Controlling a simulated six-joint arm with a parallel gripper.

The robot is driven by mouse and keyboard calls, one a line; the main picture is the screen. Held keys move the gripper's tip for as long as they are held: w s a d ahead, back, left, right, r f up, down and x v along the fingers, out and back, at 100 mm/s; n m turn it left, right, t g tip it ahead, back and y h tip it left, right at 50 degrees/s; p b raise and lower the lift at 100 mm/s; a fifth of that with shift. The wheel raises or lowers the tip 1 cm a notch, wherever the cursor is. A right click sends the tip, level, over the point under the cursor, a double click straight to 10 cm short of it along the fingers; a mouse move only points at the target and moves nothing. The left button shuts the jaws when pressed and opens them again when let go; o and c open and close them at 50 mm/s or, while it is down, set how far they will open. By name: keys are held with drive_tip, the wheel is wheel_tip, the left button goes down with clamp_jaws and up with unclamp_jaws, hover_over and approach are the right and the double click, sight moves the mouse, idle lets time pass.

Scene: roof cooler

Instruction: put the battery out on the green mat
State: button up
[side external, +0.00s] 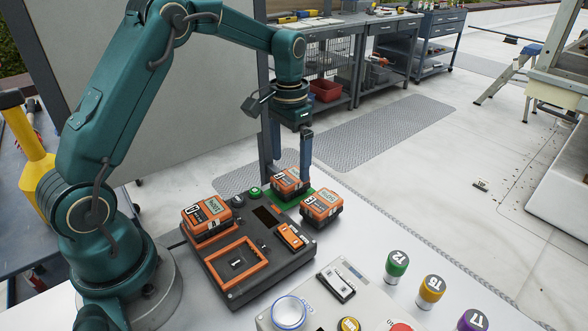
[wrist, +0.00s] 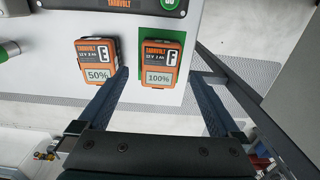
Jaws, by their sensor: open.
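An orange and black battery marked 100% (wrist: 160,62) lies on the green mat (wrist: 191,40) in the wrist view. The same battery shows in the side view (side external: 288,184). My gripper (side external: 289,168) points down over it, its jaws open, with one finger on each side of the battery. A second battery marked 50% (wrist: 97,64) sits on the white table just beside the mat; it also shows in the side view (side external: 321,208). A third battery (side external: 207,215) sits in the black charger (side external: 245,284). Whether my fingers touch the battery is unclear.
The charger has an empty orange-framed bay (side external: 237,264) at its front. A control box (side external: 340,305) with buttons stands in front, near green, yellow and purple numbered cylinders (side external: 431,290). The table edge runs close behind the mat.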

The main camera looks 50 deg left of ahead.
sight(290, 176)
wheel_tip(290, 176, up, 7)
drive_tip(key=s+d+r+t, duration=0.3)
drive_tip(key=s+d+r, duration=0.25)
drive_tip(key=s, duration=0.25)
drive_tip(key=s+d+f+t, duration=0.2)
drive_tip(key=s+f, duration=0.1)
drive_tip(key=s, duration=0.7)
drive_tip(key=shift+s+d+t, duration=0.2)
drive_tip(key=shift+d+t, duration=0.1)
drive_tip(key=shift+d, duration=0.1)
idle(0.4)
